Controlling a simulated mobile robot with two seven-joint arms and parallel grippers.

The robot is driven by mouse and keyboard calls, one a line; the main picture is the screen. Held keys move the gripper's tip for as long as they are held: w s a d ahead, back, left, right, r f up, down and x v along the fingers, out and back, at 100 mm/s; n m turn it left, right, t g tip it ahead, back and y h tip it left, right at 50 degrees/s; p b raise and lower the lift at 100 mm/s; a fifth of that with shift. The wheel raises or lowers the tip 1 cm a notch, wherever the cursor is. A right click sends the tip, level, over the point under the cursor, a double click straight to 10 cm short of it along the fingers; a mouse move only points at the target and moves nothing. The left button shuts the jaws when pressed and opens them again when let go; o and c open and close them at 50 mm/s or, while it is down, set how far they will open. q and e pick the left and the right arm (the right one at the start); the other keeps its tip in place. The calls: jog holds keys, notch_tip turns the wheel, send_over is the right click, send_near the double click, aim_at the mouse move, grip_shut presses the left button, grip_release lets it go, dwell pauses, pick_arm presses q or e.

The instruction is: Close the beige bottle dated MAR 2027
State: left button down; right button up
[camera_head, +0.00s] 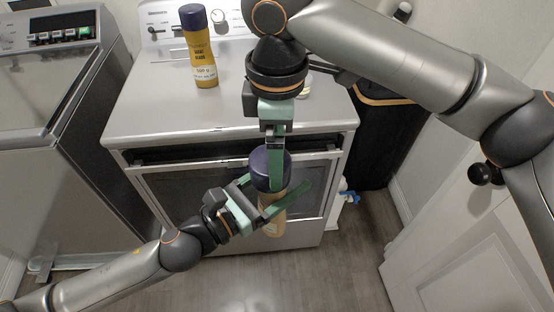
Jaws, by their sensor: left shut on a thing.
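A beige bottle (273,222) with a dark purple cap (259,166) is held in the air in front of the machine's front. My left gripper (280,197) is shut on its body, with green fingers on either side of it. My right gripper (276,180) comes down from above, its green fingers at the cap. One finger hides part of the cap, and I cannot tell whether the fingers grip it. Whether the cap is fully seated is also unclear. No date can be read on this bottle.
A yellow-brown bottle (202,50) with a dark cap and white label stands on the white machine's top (150,105). Another appliance (60,90) stands at left. A dark bin (378,135) and a white door (480,245) are at right. The floor in front is clear.

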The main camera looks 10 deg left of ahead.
notch_tip(320, 180, up, 9)
jog(key=shift+f, duration=0.2)
jog(key=shift+f, duration=0.1)
dwell(0.5)
